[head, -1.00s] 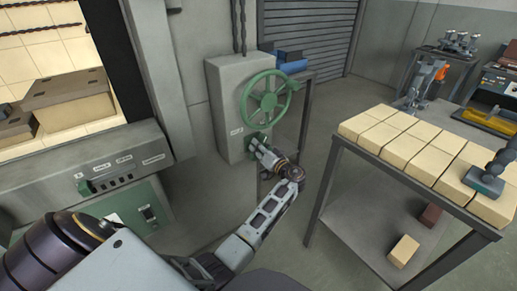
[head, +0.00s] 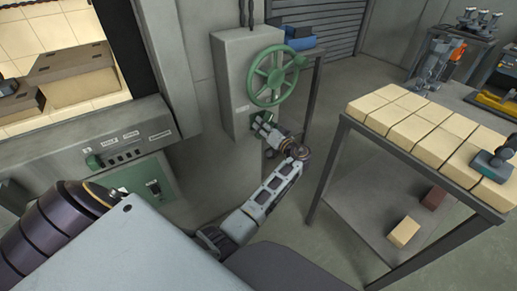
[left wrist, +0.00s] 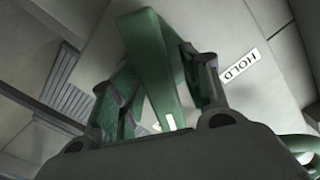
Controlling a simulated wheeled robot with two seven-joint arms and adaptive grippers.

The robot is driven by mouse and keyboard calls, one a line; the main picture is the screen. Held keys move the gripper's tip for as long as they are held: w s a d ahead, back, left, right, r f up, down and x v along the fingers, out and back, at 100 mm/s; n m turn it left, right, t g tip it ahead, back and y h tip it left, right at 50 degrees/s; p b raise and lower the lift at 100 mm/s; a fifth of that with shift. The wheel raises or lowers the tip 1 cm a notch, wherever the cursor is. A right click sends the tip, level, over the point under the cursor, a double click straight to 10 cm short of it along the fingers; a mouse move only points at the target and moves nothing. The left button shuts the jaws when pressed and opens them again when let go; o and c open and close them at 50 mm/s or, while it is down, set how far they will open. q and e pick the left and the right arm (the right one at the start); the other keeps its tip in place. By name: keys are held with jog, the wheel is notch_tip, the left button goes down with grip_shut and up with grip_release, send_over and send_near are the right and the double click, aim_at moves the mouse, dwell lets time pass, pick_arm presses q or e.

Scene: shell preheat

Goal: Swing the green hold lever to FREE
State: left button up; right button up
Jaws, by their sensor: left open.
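The green hold lever (left wrist: 152,62) shows in the left wrist view as a broad green bar between the two fingers of my left gripper (left wrist: 158,95). The fingers are open around it, and I cannot tell whether either touches it. A white HOLD label (left wrist: 238,66) is on the grey panel to the right of the lever. In the head view my left gripper (head: 263,127) is at the front of the grey box, just below the green handwheel. There the gripper mostly hides the lever. My right gripper is not in view.
The green handwheel (head: 275,75) sticks out from the grey box (head: 232,75) just above my left gripper. A table with pale bricks (head: 425,120) stands to the right. A furnace opening and control panel (head: 120,145) are at the left. Open floor lies between box and table.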

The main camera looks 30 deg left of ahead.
pick_arm(q)
jog(key=shift+n+p, duration=0.5)
jog(key=shift+n, duration=0.5)
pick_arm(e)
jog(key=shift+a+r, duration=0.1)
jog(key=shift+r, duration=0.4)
